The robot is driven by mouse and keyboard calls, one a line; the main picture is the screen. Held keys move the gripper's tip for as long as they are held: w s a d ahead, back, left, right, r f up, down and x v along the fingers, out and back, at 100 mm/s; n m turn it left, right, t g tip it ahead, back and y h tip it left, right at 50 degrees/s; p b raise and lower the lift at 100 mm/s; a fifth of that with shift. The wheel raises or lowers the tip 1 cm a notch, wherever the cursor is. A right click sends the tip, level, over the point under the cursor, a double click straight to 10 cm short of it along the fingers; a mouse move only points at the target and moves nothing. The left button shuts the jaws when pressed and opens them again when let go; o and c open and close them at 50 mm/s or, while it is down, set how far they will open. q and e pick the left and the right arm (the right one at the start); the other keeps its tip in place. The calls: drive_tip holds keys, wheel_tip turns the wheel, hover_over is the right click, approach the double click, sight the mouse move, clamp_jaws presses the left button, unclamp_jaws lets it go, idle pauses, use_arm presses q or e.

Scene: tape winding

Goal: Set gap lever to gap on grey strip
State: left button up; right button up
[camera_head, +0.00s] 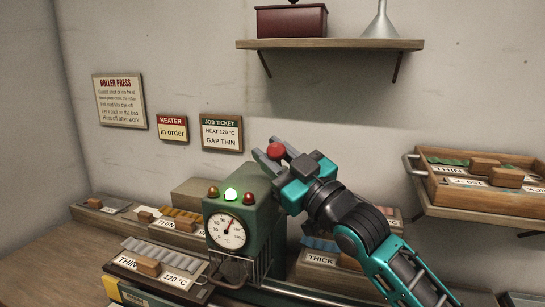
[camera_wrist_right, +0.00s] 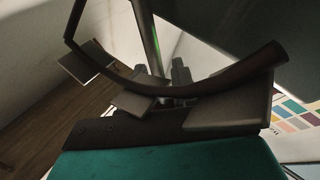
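The green roller press (camera_head: 240,215) stands in the middle of the bench with a round dial (camera_head: 226,231) and a lit green lamp between unlit ones. A red ball knob (camera_head: 276,150) shows above it, between the fingertips of my right gripper (camera_head: 271,156); whether they touch it is unclear. The fingers look apart in the right wrist view (camera_wrist_right: 160,95). The lever's scale is not visible. A grey ribbed strip (camera_head: 160,252) lies on the front left tray (camera_head: 125,263), whose label reads THIN and 120 °C. My left gripper is out of view.
The wall job ticket (camera_head: 221,133) reads heat 120 °C, gap thin; the heater sign (camera_head: 172,127) reads in order. More labelled trays stand behind and right of the press. A wooden crate (camera_head: 440,190) sits on the right shelf. An upper shelf (camera_head: 330,44) holds a red box and a funnel.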

drive_tip(key=shift+o, duration=0.7)
drive_tip(key=shift+s, duration=0.1)
drive_tip(key=shift+f, duration=0.1)
drive_tip(key=shift+s+d+f, duration=0.1)
drive_tip(key=shift+s+f, duration=0.05)
drive_tip(key=b+v, duration=0.1)
drive_tip(key=v, duration=1.1)
drive_tip(key=shift+s+d, duration=0.15)
drive_tip(key=shift+d, duration=0.05)
drive_tip(key=shift+c, duration=0.2)
